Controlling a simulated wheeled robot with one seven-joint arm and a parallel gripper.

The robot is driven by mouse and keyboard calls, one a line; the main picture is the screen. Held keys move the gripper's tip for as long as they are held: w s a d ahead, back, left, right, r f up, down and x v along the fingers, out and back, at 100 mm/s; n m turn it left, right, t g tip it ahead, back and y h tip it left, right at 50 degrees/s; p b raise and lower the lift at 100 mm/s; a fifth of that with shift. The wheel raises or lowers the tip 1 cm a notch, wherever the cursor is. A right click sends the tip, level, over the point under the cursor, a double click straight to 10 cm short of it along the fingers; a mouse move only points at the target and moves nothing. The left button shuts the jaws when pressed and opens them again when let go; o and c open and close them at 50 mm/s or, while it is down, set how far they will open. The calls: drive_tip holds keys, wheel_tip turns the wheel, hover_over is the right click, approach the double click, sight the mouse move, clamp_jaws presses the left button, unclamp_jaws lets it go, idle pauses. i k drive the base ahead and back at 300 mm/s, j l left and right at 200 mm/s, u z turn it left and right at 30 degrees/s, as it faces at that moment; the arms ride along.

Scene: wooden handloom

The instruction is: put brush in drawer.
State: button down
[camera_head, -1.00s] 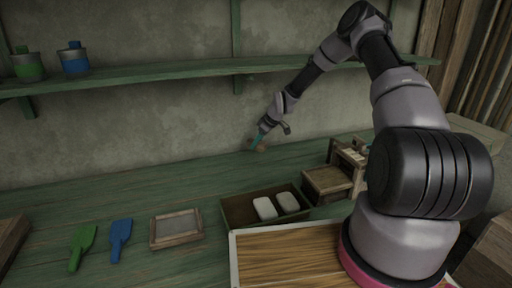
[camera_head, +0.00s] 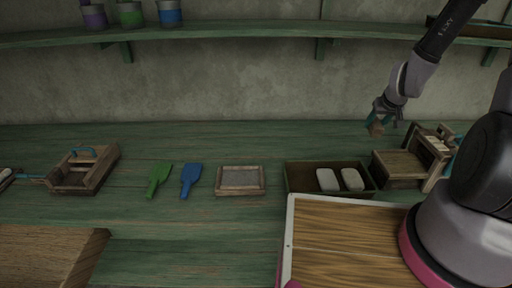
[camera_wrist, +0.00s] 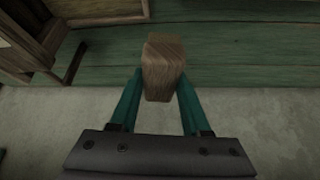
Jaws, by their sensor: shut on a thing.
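My gripper (camera_head: 377,120) has teal fingers and is shut on a brown wooden piece, which I take to be the brush (camera_head: 375,129). It is raised above the back of the green table. The gripper is apart from both.
A dark tray (camera_head: 300,180) with two white blocks stands left of the drawer. Further left lie a small frame (camera_head: 240,180), a blue paddle-shaped tool (camera_head: 190,180), a green one (camera_head: 158,180) and a wooden caddy (camera_head: 85,170). A shelf (camera_head: 250,33) runs along the wall.

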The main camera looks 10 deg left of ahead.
sight(30, 255)
drive_tip(key=j+u, duration=0.2)
drive_tip(key=u, duration=0.25)
drive_tip(key=k+j+u, duration=0.1)
drive_tip(key=j+u, duration=0.15)
drive_tip(key=u, duration=0.25)
drive_tip(key=j+u, duration=0.2)
drive_tip(key=u, duration=0.25)
drive_tip(key=i+j+u, duration=0.1)
drive_tip(key=j, duration=0.3)
drive_tip(key=i+j+u, duration=0.1)
drive_tip(key=j, duration=0.3)
drive_tip(key=i+j+u, duration=0.15)
drive_tip(key=j, duration=0.25)
drive_tip(key=j+u, duration=0.1)
drive_tip(key=j, duration=0.3)
drive_tip(key=i, duration=0.05)
